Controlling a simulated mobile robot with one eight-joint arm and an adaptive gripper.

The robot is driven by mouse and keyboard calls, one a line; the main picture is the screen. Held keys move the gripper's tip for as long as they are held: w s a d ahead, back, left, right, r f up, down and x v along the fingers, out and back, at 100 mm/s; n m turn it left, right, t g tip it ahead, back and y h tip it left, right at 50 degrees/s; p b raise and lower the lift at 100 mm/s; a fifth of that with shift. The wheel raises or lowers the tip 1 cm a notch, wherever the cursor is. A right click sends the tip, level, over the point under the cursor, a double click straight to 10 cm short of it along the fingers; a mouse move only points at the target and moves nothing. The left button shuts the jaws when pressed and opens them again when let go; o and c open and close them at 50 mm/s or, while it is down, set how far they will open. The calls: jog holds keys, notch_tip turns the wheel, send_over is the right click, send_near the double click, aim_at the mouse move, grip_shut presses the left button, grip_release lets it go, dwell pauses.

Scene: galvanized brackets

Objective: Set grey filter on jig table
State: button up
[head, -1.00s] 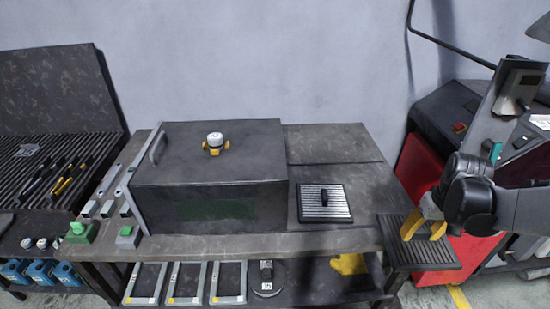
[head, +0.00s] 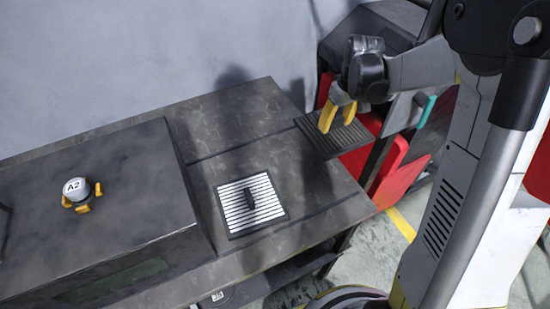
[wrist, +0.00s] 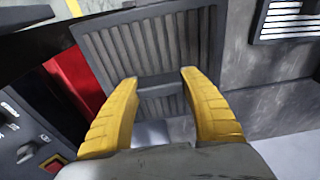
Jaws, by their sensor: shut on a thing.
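The grey filter (head: 340,138), a dark square panel with ridges, hangs from my gripper (head: 338,113). It is near the right edge of the jig table (head: 225,110), overlapping that edge in the head view; its height above the top is hard to judge. In the wrist view, the yellow fingers of my gripper (wrist: 160,95) are shut on the bar handle of the grey filter (wrist: 150,48). The far finger is partly hidden in the head view.
A second panel with pale slats and a dark handle (head: 250,203) lies on the table. A dark box (head: 100,215) with a white knob marked A2 (head: 76,189) fills the left. Bare tabletop lies behind and right of the slatted panel. Red equipment (head: 365,150) stands beyond the right edge.

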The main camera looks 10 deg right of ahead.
jog(key=b, duration=0.4)
send_over(311, 178)
jog(key=f, duration=0.7)
jog(key=shift+s, duration=0.3)
jog(key=shift+f+b, duration=0.8)
jog(key=shift+f, duration=1.15)
jog(key=shift+f, duration=0.2)
jog(key=o, duration=1.3)
jog(key=shift+o, duration=0.2)
